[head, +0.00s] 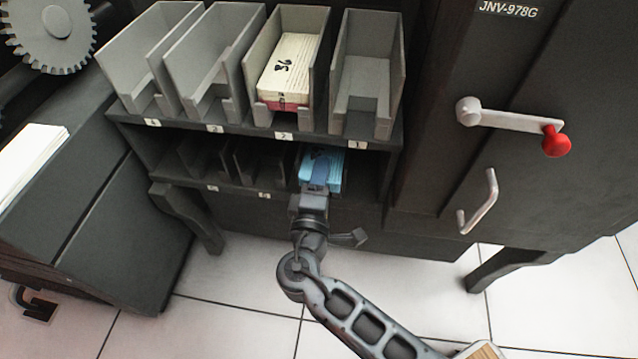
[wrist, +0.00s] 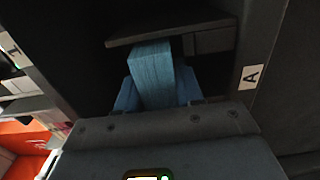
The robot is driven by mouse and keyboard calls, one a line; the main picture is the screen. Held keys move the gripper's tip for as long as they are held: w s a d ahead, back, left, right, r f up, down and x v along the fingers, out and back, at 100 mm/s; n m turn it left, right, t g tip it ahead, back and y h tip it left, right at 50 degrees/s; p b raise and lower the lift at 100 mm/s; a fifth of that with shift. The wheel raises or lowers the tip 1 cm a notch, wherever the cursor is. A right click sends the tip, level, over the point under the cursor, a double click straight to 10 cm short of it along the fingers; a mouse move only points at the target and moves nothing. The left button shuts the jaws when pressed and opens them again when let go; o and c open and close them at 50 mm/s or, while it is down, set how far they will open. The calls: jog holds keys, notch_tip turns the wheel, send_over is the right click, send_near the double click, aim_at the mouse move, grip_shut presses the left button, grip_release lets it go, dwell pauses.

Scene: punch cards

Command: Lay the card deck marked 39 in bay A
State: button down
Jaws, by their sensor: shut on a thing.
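A blue card deck (head: 331,168) is inside the rightmost bay of the lower shelf in the head view. My gripper (head: 316,187) reaches in from the front and is shut on its near end. In the wrist view the blue deck (wrist: 154,72) extends ahead of the gripper into a dark bay. A white label A (wrist: 250,77) is on the frame beside that bay. No number is readable on the blue deck. Whether its underside rests on the bay floor is hidden.
The upper shelf holds grey trays; tray 2 (head: 250,85) holds a cream deck (head: 291,65) whose rotated marking looks like 36. The lower bays to the left (head: 205,158) look empty. A cabinet with a red-knobbed crank (head: 510,120) and a handle (head: 482,205) stands right.

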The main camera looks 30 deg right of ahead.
jog(key=shift+b+x, duration=0.4)
jog(key=shift+x, duration=1.15)
jog(key=shift+r, duration=0.1)
jog(key=shift+f+b, duration=0.9)
jog(key=c, duration=0.6)
grip_release()
jog(key=shift+c, duration=0.2)
jog(key=shift+s, duration=0.1)
jog(key=p+v, duration=0.1)
jog(key=v, duration=0.6)
jog(key=shift+s+a, duration=0.25)
